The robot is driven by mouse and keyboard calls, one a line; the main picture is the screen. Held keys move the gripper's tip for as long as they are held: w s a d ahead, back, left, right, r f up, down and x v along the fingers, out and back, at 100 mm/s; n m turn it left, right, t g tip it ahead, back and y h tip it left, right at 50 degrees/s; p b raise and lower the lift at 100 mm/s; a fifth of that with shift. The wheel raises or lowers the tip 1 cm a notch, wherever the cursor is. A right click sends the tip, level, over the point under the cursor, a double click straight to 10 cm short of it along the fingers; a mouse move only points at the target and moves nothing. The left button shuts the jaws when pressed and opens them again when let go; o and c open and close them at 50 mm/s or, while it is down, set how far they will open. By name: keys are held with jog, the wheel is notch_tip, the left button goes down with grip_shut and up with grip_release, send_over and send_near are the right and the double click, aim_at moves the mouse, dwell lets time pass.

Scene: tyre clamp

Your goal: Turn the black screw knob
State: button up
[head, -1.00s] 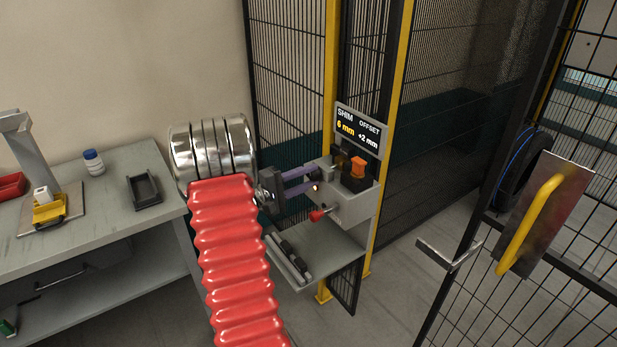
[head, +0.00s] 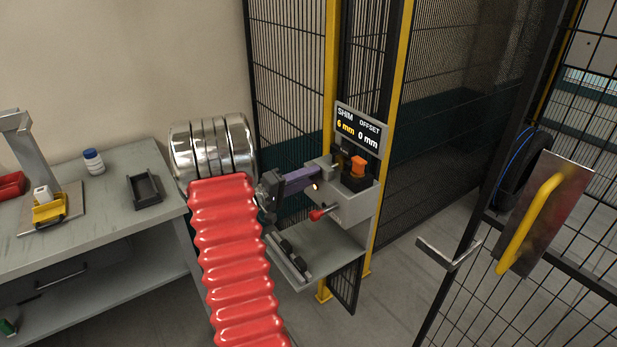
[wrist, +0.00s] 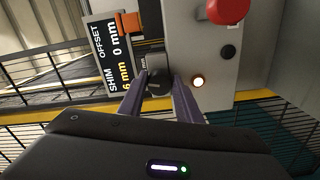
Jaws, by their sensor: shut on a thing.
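The black screw knob (wrist: 158,84) shows in the wrist view between the tips of my purple-grey fingers, at the front of a grey clamp unit (head: 352,205). My gripper (head: 318,174) reaches in from the left in the head view and is shut on the knob; its fingertips also show in the wrist view (wrist: 159,78). In the head view the fingers overlap, and the knob is hard to make out. The display (head: 358,130) above the unit reads SHIM 6 mm and OFFSET 0 mm.
An orange block (head: 358,167) sits on the unit. A grey shelf (head: 325,252) lies below. Mesh fencing stands behind, and a workbench (head: 110,225) stands at the left.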

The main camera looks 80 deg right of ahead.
jog(key=shift+s+a+f, duration=0.1)
jog(key=shift+s+f, duration=0.05)
jog(key=shift+f, duration=0.15)
jog(key=o, duration=0.7)
jog(key=shift+c, duration=0.2)
jog(key=o, duration=0.4)
jog(key=shift+r, duration=0.15)
jog(key=shift+c, duration=0.2)
jog(key=v, duration=1.3)
jog(key=shift+w+a, duration=0.2)
jog(key=shift+w, duration=0.2)
